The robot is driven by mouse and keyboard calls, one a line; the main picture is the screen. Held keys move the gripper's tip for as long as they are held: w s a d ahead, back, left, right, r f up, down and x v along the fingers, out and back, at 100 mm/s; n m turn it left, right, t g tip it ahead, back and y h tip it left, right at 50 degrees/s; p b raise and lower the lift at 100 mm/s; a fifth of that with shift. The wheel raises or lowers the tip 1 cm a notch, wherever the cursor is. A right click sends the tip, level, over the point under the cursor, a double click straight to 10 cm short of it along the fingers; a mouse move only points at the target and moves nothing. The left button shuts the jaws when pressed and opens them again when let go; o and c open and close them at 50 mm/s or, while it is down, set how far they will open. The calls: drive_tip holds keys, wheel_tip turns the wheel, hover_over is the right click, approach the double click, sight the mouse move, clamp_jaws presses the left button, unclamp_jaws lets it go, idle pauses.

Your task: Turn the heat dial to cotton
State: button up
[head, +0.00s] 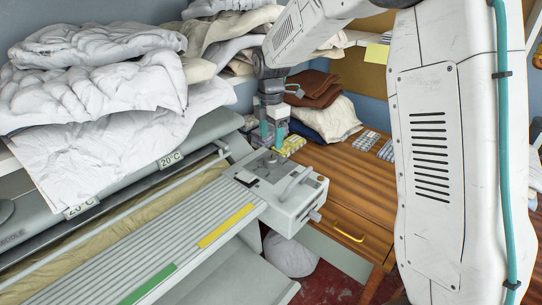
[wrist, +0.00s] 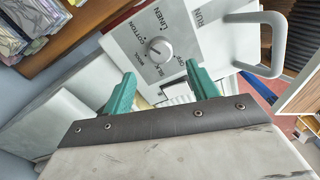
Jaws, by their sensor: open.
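The heat dial (wrist: 158,50) is a round grey knob with a pale pointer mark on the ironer's white control panel (wrist: 128,38). Labels around it include COTTON, LINEN, SILK, WOOL and OFF, seen tilted. I cannot tell for certain which label the pointer meets. My gripper (wrist: 160,72) has two green fingers, open and empty, with the dial just beyond and between the fingertips in the wrist view.
A grey bar handle (wrist: 272,42) stands up from the panel beside the RUN label. A wooden desk (head: 350,185) with folded cloths and small packets lies right of the control box.

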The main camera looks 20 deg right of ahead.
sight(271, 158)
wheel_tip(271, 158, down, 8)
drive_tip(key=shift+r, duration=0.2)
drive_tip(key=c, duration=1)
